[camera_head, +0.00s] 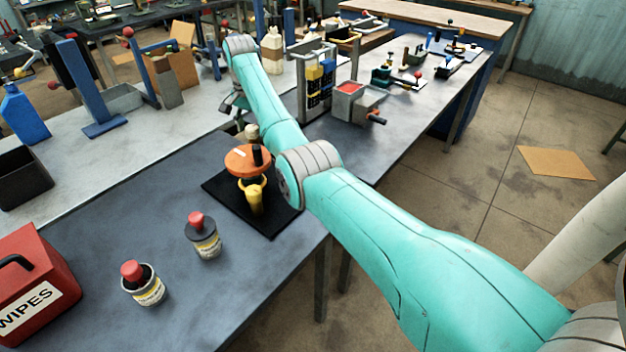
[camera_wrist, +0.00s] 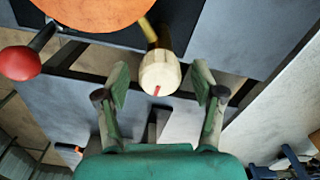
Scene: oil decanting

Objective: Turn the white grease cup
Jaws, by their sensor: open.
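The white grease cup (camera_wrist: 160,75) is a cream, rounded cylinder with a small red mark on its end. In the wrist view it sits between the two fingers of my gripper (camera_wrist: 161,84), with a visible gap on each side. My gripper is open and does not appear to touch it. In the head view the cup (camera_head: 252,131) shows as a small pale piece just behind the orange wheel (camera_head: 240,160). My gripper is largely hidden there behind my arm. The orange wheel also shows in the wrist view (camera_wrist: 95,12).
A red-knobbed lever (camera_wrist: 22,62) lies left of the cup in the wrist view. A yellow spout (camera_head: 255,198) stands on a black plate (camera_head: 272,222). Two red-capped jars (camera_head: 207,243) and a red wipes box (camera_head: 35,280) stand at front left. Bare bench lies between.

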